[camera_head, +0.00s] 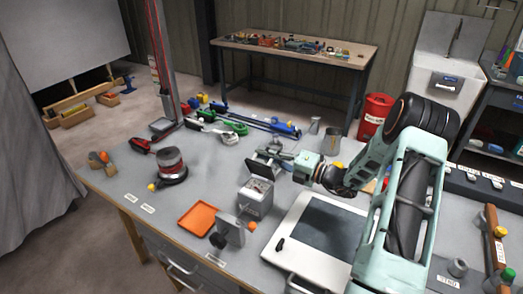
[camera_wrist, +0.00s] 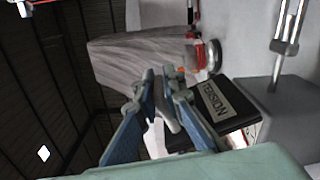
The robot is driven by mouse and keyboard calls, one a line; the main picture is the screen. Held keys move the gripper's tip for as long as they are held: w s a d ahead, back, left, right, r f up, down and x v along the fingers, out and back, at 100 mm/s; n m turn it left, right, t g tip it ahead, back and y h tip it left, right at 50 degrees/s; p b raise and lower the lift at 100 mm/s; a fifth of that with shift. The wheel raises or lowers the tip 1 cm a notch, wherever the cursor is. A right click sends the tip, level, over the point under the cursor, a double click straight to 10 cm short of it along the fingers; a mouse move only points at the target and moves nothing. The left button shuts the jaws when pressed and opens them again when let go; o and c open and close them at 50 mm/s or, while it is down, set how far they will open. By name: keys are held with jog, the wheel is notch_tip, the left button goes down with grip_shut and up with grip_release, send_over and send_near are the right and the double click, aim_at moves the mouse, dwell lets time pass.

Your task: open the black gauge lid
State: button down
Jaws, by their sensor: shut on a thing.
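The gauge is a grey box (camera_head: 254,202) on the bench, its pale face showing on top. Its black lid (camera_head: 262,168) stands raised and tilted at the box's far side, apart from the face. In the wrist view the black lid (camera_wrist: 228,106) carries a "TENSION" label, with a sliver of the pale gauge face (camera_wrist: 238,139) beside it. My gripper (camera_head: 281,156) is at the lid's raised edge. In the wrist view my gripper (camera_wrist: 160,78) is shut on a grey tab at the lid; the fingers partly hide the tab.
An orange tray (camera_head: 198,217) and a grey block with knobs (camera_head: 233,232) stand near the gauge's front left. A white board with a dark panel (camera_head: 322,232) lies to its right. A red-banded round tool (camera_head: 172,163) is at left. Metal cups (camera_head: 333,140) stand behind.

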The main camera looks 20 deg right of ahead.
jog(key=shift+w+d+r+m, duration=0.1)
jog(key=shift+w+m, duration=0.05)
jog(key=shift+m, duration=0.15)
jog(key=shift+w+d+p, duration=0.35)
jog(key=shift+d+f, duration=0.1)
jog(key=shift+f, duration=0.1)
jog(key=c, duration=2.1)
grip_release()
jog(key=v, duration=1.2)
jog(key=shift+r, duration=0.1)
